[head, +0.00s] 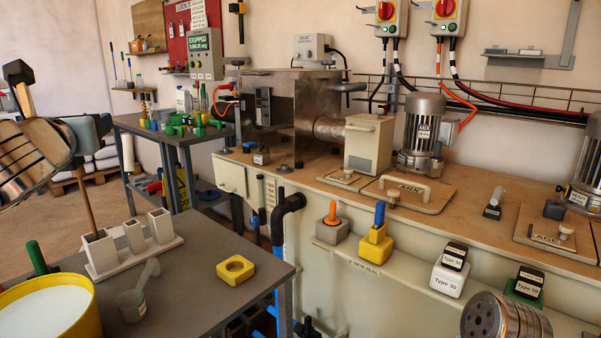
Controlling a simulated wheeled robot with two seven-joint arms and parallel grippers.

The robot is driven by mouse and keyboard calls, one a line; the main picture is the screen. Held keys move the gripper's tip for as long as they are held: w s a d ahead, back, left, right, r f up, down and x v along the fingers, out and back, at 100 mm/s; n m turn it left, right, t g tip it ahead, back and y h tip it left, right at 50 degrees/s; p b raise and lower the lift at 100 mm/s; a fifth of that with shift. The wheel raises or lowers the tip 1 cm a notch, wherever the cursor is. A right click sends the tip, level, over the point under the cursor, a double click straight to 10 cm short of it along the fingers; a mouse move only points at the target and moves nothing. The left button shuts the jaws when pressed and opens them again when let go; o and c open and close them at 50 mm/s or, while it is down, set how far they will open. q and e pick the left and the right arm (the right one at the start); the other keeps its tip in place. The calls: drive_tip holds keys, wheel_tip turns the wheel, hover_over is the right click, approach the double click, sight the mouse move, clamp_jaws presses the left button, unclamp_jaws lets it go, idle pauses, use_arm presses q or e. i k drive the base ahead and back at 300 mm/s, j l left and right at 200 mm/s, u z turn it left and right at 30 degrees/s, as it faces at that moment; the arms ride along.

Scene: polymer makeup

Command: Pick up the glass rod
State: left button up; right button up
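A thin brown-tinted rod (85,205), probably the glass rod, stands slightly tilted at the left. Its lower end meets the white holder (103,255) on the near grey table; I cannot tell whether it is inside a compartment. Its upper end goes up to my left gripper (78,150), which is dark and seen from an awkward angle. Its fingertips are not clear, so I cannot tell whether they close on the rod. Of my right arm only a round metal joint shows at the bottom right; the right gripper is out of view.
A yellow tub (85,289) with white contents, a grey scoop (132,303) and a yellow block (235,270) are on the near table (190,300). A green-handled tool (37,258) stands behind the tub. The machine bench (470,200) fills the right side.

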sight(126, 140)
drive_tip(key=k+l, duration=0.8)
